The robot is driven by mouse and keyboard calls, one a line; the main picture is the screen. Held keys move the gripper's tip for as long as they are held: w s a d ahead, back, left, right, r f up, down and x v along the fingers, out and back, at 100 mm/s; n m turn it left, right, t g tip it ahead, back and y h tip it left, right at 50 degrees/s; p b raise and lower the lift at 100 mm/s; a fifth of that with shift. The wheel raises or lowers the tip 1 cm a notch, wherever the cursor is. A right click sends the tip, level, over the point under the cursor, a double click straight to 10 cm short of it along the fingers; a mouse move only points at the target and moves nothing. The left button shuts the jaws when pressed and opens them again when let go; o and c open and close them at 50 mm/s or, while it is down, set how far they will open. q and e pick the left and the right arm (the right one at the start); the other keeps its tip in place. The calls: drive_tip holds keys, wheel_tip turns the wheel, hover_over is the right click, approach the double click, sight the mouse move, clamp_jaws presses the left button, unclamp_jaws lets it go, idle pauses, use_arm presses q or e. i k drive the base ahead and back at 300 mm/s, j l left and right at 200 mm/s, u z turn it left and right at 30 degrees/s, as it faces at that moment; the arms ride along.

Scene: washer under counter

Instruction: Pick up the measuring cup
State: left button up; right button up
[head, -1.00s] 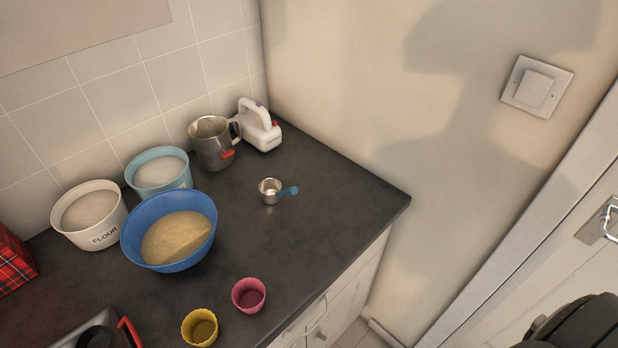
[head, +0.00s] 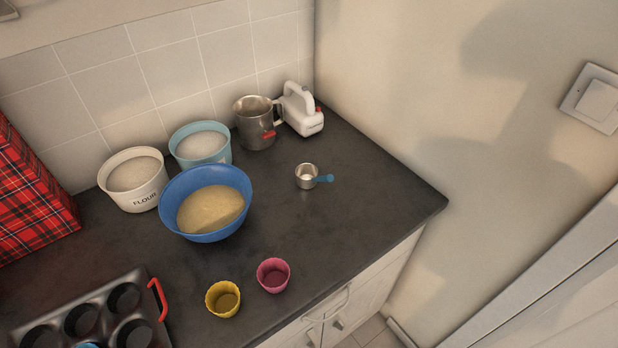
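The measuring cup (head: 307,177) is a small silver metal cup with a blue handle pointing right. It stands upright on the dark countertop (head: 370,215), right of the blue bowl and in front of the metal jug. Nothing touches it. Neither of my grippers shows in the head view.
A blue bowl (head: 207,203) of batter, a flour tub (head: 135,180), a light blue tub (head: 201,145), a metal jug (head: 256,123) and a white mixer (head: 300,110) stand behind or left. Yellow (head: 223,299) and pink (head: 273,276) cups and a muffin tin (head: 95,310) are in front.

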sight(306, 174)
drive_tip(key=k+l+u, duration=0.15)
drive_tip(key=l+u, duration=0.15)
drive_tip(key=u, duration=0.15)
drive_tip(key=k+l+u, duration=0.15)
drive_tip(key=u, duration=0.3)
drive_tip(key=l, duration=0.1)
